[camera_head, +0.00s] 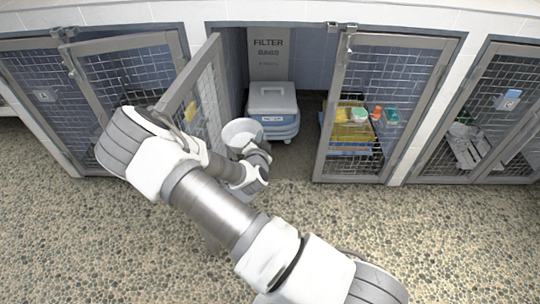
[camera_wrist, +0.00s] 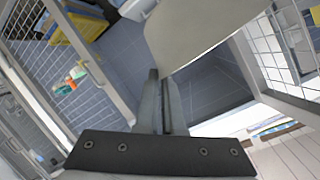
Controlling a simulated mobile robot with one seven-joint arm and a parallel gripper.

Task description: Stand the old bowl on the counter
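The old bowl (camera_head: 241,131) is pale grey and round. In the head view it is at the end of my arm, in front of the open middle kennel. In the wrist view its smooth beige-grey wall (camera_wrist: 192,28) fills the top middle. My gripper (camera_wrist: 160,80) has its two dark fingers close together, with the bowl's edge at their tips; it looks shut on the rim. My wrist hides the fingers in the head view. The counter (camera_head: 410,10) is the pale top running above the kennels. No bowl rests on the visible part.
Mesh kennel doors stand along the front; one (camera_head: 212,88) is swung open just left of the bowl. A blue-grey box (camera_head: 273,108) with a lid sits inside the middle kennel. A crate (camera_head: 350,148) with yellow items is behind the right door. The pebbled floor is clear.

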